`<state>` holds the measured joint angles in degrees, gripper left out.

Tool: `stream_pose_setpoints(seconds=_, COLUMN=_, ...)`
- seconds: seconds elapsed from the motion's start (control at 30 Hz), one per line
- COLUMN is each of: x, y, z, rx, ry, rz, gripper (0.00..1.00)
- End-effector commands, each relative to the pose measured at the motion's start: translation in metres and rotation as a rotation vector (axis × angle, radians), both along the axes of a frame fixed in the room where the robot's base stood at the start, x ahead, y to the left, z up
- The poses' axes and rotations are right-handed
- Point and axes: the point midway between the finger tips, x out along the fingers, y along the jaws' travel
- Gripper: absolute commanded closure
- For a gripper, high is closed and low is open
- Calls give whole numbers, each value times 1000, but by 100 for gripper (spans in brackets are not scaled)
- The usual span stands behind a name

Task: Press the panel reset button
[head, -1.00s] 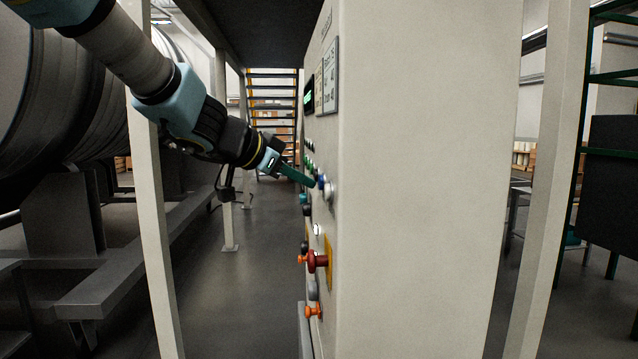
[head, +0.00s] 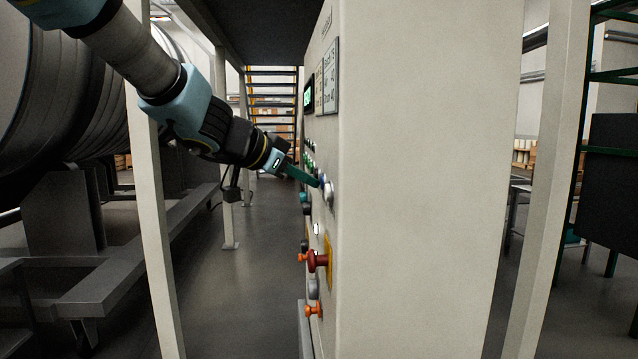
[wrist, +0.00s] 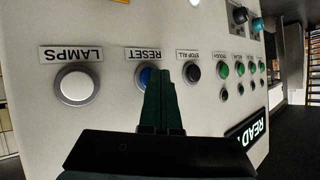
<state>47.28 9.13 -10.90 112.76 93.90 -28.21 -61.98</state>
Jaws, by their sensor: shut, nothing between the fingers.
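The blue RESET button (wrist: 145,77) is on the panel (wrist: 112,110), next to its RESET label (wrist: 143,54). The label appears upside down in the wrist view. My gripper (wrist: 156,72) is shut and empty, its dark green fingers covering the right part of the button. In the head view my gripper (head: 316,183) reaches the panel face from the left, its tips at the blue button (head: 322,180), of which only a sliver shows. I cannot tell whether the tips touch or press it.
The white LAMPS button (wrist: 75,84) and black STOP ALL button (wrist: 192,72) flank the RESET button. Small green buttons (wrist: 223,70) lie farther right. A red mushroom knob (head: 317,261) and orange knobs (head: 313,310) stick out lower on the panel. The aisle floor (head: 250,290) is clear.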

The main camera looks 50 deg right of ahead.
Motion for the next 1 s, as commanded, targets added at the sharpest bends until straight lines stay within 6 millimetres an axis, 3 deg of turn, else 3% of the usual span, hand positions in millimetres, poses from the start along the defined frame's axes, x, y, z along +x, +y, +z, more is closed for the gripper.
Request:
stream_pose_setpoints(seconds=0.8, x=11, y=14, z=1, rx=0, ry=-1, rz=0, gripper=100)
stream_pose_setpoints(seconds=1.0, x=22, y=26, z=2, rx=1, ry=0, rz=2, gripper=100)
